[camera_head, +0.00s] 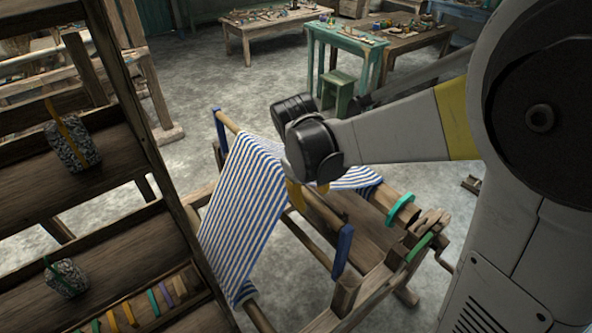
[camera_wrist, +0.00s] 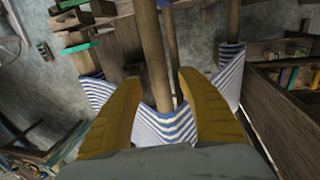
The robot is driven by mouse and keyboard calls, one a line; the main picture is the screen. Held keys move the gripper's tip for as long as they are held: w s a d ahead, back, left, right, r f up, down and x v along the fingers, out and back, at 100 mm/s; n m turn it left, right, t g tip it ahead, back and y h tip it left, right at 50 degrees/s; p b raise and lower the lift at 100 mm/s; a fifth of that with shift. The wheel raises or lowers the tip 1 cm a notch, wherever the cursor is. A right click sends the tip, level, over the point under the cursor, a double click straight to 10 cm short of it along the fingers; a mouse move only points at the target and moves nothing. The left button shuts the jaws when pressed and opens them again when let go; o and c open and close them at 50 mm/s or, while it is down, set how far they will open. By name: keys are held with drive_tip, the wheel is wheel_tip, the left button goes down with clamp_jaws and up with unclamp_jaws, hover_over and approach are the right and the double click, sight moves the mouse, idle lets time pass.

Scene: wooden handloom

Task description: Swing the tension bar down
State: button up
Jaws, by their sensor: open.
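The tension bar (camera_head: 322,212) appears to be the wooden rod between two blue end pieces (camera_head: 343,247) on the loom, with blue-and-white striped cloth (camera_head: 243,205) draped over it. My gripper (camera_head: 308,190) is over the rod near its middle, and my arm hides part of it. In the wrist view, the yellow fingers of my gripper (camera_wrist: 158,88) are apart. A wooden rod (camera_wrist: 153,55) runs between them, with striped cloth (camera_wrist: 165,125) below. I cannot tell whether either finger touches the rod.
The loom frame (camera_head: 375,290) has a teal-edged roller and crank at its right. A wooden shelf rack (camera_head: 105,160) with yarn bundles (camera_head: 72,147) stands close on the left. A green table (camera_head: 345,40) and stool stand behind. Floor (camera_head: 205,75) beyond the loom is open.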

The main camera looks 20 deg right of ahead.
drive_tip(key=shift+w+d+f, duration=0.1)
drive_tip(key=shift+d+f, duration=0.1)
drive_tip(key=shift+f, duration=0.8)
drive_tip(key=shift+c, duration=0.4)
clamp_jaws()
drive_tip(key=shift+a, duration=0.15)
